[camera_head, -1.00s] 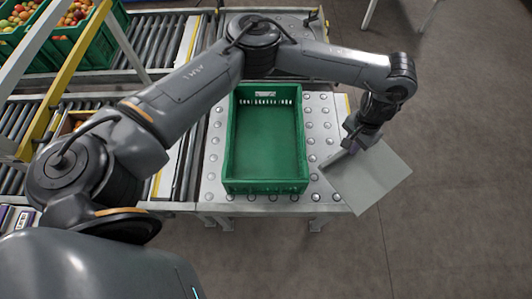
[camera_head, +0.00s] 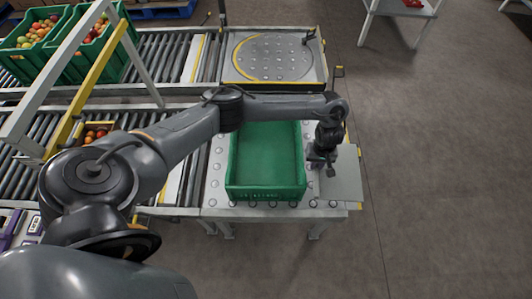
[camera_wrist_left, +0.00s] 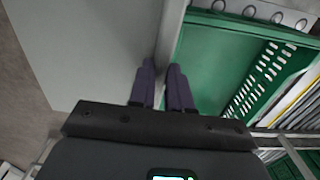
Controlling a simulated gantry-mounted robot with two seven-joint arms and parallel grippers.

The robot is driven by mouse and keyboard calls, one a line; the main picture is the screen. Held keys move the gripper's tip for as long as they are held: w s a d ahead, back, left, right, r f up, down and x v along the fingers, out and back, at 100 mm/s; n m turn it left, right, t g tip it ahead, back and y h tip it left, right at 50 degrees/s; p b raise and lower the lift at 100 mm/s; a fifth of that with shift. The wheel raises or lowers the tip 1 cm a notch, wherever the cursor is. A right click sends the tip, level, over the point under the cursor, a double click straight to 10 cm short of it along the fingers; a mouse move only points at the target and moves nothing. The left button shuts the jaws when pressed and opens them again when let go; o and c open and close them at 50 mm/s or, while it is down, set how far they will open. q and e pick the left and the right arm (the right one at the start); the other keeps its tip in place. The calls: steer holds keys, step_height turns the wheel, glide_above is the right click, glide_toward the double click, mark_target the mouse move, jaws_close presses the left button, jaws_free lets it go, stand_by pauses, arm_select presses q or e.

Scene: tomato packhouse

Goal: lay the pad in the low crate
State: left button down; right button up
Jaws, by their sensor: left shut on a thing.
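The low crate is a green, empty, shallow crate (camera_head: 265,193) on the ball-transfer table. The pad is a thin flat grey sheet (camera_head: 343,183) just right of the crate, over the table's right edge. My left gripper (camera_head: 329,168) is shut on the pad at its crate-side edge. In the left wrist view the gripper (camera_wrist_left: 163,75) pinches the pad (camera_wrist_left: 85,50), which extends left, and the crate (camera_wrist_left: 225,60) lies close on the right. The pad's height above the table is hard to tell. My right gripper is not in view.
The studded metal table (camera_head: 217,170) carries the crate. Roller conveyors (camera_head: 150,100) run to the left. Green crates of tomatoes (camera_head: 30,45) stand at back left. A turntable (camera_head: 275,58) is behind. Open floor (camera_head: 440,190) lies to the right.

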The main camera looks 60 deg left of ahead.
arm_select(q)
steer(key=s+a+f+n+p, duration=0.1)
steer(key=s+a+f+n, duration=0.25)
steer(key=s+a, duration=0.4)
steer(key=n+b, duration=0.2)
steer(key=b, duration=0.6)
glide_above(250, 171)
step_height(250, 171, down, 14)
steer(key=shift+f, duration=0.25)
steer(key=shift+f+b, duration=1.45)
steer(key=shift+f, duration=1.05)
steer(key=shift+w, duration=0.1)
steer(key=c, duration=1.1)
jaws_free()
